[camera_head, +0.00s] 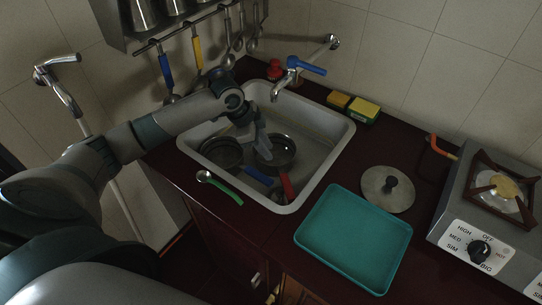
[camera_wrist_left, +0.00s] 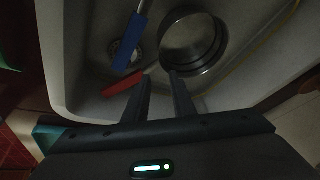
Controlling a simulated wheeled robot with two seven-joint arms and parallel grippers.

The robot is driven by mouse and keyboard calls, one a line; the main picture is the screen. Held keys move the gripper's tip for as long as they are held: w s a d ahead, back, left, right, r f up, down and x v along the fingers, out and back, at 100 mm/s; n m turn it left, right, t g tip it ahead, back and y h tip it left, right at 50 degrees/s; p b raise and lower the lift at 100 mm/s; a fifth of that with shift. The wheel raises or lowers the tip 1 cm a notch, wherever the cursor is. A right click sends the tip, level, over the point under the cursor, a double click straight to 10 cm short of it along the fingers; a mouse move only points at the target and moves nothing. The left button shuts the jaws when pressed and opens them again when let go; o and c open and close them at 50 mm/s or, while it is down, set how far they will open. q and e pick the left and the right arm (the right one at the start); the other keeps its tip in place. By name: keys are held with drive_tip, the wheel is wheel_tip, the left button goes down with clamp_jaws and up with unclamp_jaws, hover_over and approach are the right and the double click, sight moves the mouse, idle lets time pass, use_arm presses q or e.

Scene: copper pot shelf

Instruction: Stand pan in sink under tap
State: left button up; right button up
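A round metal pan (camera_head: 275,155) with a red handle (camera_head: 287,187) sits in the sink (camera_head: 322,160), its handle towards the front; it also shows in the left wrist view (camera_wrist_left: 193,42). A second dark pan (camera_head: 218,153) with a blue handle (camera_head: 257,175) lies in the sink on the left. The tap (camera_head: 283,88) with a blue lever is above the sink's back side. My left gripper (camera_head: 261,148) is inside the sink at the red-handled pan's left rim. Its fingers (camera_wrist_left: 160,86) are apart with nothing visibly clamped; contact with the rim is unclear. My right gripper is out of view.
A teal tray (camera_head: 352,238), a lid (camera_head: 387,189) and a stove (camera_head: 490,210) are on the right. A green-handled spoon (camera_head: 220,187) lies at the sink's front left. Sponges (camera_head: 363,110) stand behind. Utensils hang from a rail above left.

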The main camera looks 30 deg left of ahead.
use_arm(q)
drive_tip(key=b+v, duration=0.1)
drive_tip(key=v, duration=0.5)
drive_tip(key=shift+r, duration=0.25)
